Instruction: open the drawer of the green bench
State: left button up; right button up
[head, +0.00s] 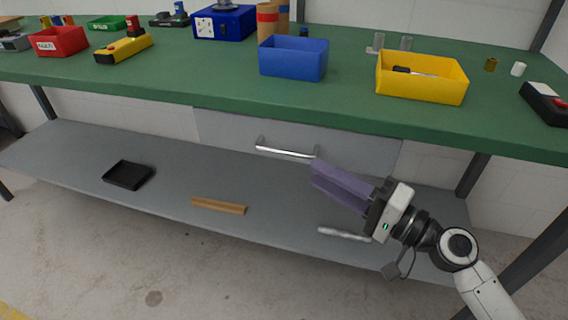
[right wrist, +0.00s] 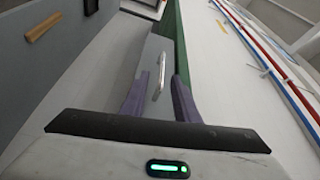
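The green bench (head: 190,80) has a grey drawer (head: 357,150) under its top, with a silver bar handle (head: 286,149) on the front. The drawer front sits beneath the bench's front edge and looks closed. My right gripper (head: 315,173) has purple fingers and is just below and right of the handle in the head view. In the right wrist view its fingers (right wrist: 160,80) are spread apart, and the handle (right wrist: 159,77) appears in the gap between them, ahead of the fingertips. No contact with the handle is visible. My left gripper is not in view.
The grey lower shelf (head: 80,160) holds a black tray (head: 128,175), a wooden bar (head: 219,206) and a silver rod (head: 343,234) below my right gripper. A blue bin (head: 293,60) and a yellow bin (head: 420,82) stand on the bench top. Space before the drawer is clear.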

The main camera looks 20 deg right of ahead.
aim_at(284, 152)
jog(key=x, duration=0.3)
jog(key=p+x, duration=0.1)
jog(key=x, duration=0.2)
jog(key=p+x, duration=0.1)
jog(key=x, duration=0.2)
jog(key=shift+d+r, duration=0.1)
jog(key=shift+r, duration=0.25)
jog(key=shift+w+a+p, duration=0.3)
jog(key=shift+w+a, duration=0.15)
jog(key=shift+w, duration=0.15)
grip_shut()
